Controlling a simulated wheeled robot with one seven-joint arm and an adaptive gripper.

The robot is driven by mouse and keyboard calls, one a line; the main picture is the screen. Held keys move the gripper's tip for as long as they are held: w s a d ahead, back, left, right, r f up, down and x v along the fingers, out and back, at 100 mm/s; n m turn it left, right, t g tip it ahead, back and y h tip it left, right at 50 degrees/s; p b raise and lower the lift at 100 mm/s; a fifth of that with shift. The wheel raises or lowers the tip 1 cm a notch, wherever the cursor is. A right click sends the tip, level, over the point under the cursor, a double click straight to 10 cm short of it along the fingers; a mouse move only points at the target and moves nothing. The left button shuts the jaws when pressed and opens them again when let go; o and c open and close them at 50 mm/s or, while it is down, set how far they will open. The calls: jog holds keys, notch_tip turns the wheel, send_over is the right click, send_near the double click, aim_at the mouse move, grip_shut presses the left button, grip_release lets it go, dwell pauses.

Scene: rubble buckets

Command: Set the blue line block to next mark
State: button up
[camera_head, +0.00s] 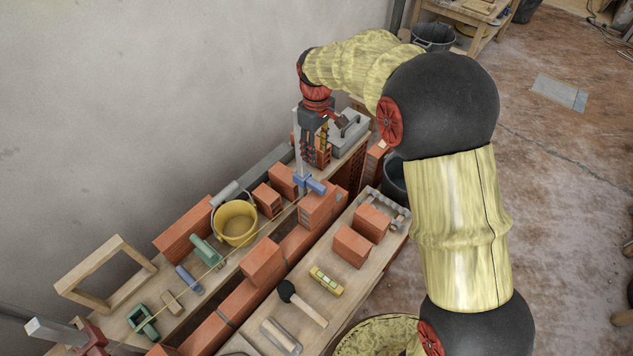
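The blue line block (308,184) sits at the lower part of an upright grey metal post (298,150), beside the top of the brick wall. A thin tan line runs from around it toward the lower left. My gripper (315,155) hangs pointing down just above and right of the block, close to the post. Its dark fingers look apart, with bricks behind them, and I see nothing held between them. It appears clear of the block, though the exact gap is hard to judge. Any marks on the post are too small to make out.
The brick wall (262,256) runs between two wooden benches. A yellow bucket (235,222), a green tool (207,248) and a wooden frame (103,272) stand at left. Another post (52,331) stands lower left.

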aim_at(317, 184)
notch_tip(317, 184, down, 15)
jog(key=b, duration=0.4)
jog(key=shift+f, duration=0.1)
jog(key=shift+c, duration=0.8)
jog(key=c, duration=0.7)
grip_shut()
